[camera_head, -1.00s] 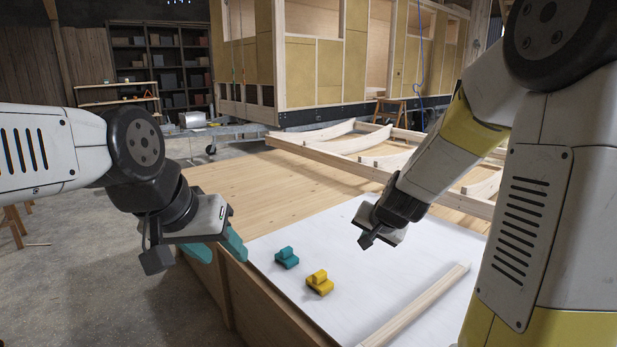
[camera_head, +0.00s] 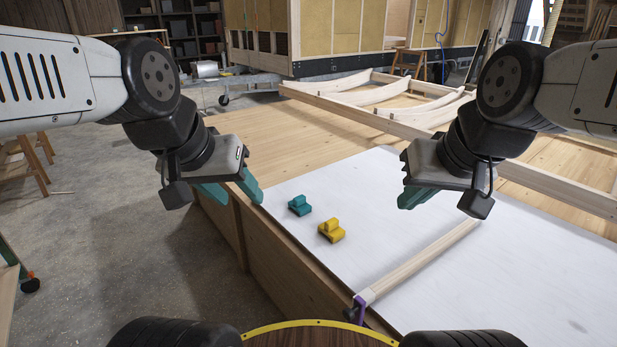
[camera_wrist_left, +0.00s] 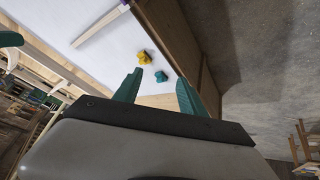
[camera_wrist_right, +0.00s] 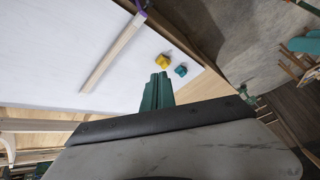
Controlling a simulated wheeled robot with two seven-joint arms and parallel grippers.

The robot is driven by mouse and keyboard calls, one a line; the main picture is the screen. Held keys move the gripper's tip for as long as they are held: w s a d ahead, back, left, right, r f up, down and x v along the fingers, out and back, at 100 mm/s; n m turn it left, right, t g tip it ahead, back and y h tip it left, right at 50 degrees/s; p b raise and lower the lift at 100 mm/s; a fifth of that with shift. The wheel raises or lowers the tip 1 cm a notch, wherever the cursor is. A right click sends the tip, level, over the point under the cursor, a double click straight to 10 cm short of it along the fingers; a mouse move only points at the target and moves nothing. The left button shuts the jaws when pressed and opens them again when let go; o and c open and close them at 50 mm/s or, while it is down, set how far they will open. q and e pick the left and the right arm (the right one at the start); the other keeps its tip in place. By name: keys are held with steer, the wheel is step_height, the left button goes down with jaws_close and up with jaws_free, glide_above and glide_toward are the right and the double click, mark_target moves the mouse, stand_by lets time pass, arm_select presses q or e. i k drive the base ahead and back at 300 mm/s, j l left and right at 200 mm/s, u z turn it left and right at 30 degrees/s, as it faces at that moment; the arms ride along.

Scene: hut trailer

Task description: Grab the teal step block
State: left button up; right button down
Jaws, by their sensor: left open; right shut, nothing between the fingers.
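The teal step block (camera_head: 300,206) sits on the white sheet near the table's left edge, with the yellow step block (camera_head: 332,231) just in front and to the right of it. My left gripper (camera_head: 232,190) is open and empty, left of the teal block and above the table edge. In the left wrist view the teal block (camera_wrist_left: 161,76) shows beyond the gap between the fingers (camera_wrist_left: 160,88). My right gripper (camera_head: 414,197) is shut and empty, right of both blocks. In the right wrist view the teal block (camera_wrist_right: 181,71) lies beyond its closed fingertips (camera_wrist_right: 159,76).
A wooden strip (camera_head: 420,260) lies across the white sheet (camera_head: 480,280), with a purple clamp (camera_head: 357,309) at its near end. Curved timber frames (camera_head: 380,95) lie at the back of the table. The sheet between the blocks and my right gripper is clear.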

mark_target(298, 203)
steer(key=j, duration=0.6)
steer(key=i+j, duration=0.1)
steer(key=j, duration=0.5)
steer(key=i+j, duration=0.25)
steer(key=i+j+z, duration=0.1)
steer(key=i, duration=0.35)
steer(key=i+l, duration=0.3)
steer(key=i+l+z, duration=0.05)
steer(key=i, duration=0.05)
